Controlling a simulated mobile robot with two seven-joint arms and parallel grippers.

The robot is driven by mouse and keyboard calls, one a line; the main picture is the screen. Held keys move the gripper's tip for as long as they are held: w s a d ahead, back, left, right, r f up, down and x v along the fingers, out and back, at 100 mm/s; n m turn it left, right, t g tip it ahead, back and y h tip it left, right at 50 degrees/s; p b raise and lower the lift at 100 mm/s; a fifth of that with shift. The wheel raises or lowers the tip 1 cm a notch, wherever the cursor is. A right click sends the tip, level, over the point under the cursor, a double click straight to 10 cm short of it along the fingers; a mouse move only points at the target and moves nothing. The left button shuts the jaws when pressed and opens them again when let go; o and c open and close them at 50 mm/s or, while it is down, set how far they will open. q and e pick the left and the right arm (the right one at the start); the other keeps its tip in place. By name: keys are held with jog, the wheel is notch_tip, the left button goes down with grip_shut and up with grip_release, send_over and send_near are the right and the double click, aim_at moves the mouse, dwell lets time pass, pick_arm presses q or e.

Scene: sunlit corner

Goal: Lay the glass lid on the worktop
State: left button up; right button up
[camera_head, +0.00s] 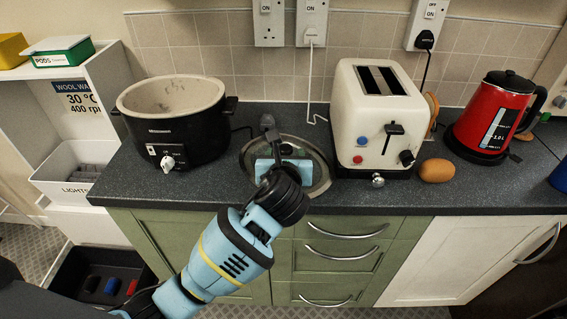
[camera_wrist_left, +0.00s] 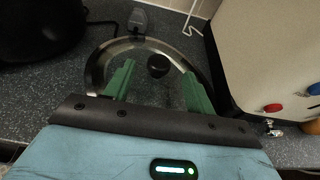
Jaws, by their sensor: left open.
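The glass lid (camera_head: 325,178) lies flat on the dark worktop (camera_head: 450,195), between the slow cooker and the toaster. It has a metal rim and a dark round knob (camera_wrist_left: 157,66). My left gripper (camera_head: 283,162) is over the lid and hides part of it in the head view. In the left wrist view, its two green fingers (camera_wrist_left: 158,76) are apart, on either side of the knob as seen from there. Nothing is held between them. I cannot tell whether the fingertips touch the glass. My right gripper is not in view.
The open slow cooker (camera_head: 172,125) stands left of the lid, the cream toaster (camera_head: 378,125) close on its right. A brown egg-shaped item (camera_head: 436,171) and a red kettle (camera_head: 492,118) are further right. A grey-black item (camera_wrist_left: 140,20) is behind the lid. Front worktop strips are clear.

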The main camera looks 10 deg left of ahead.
pick_arm(q)
jog(key=shift+p+v, duration=0.4)
jog(key=shift+v, duration=2.8)
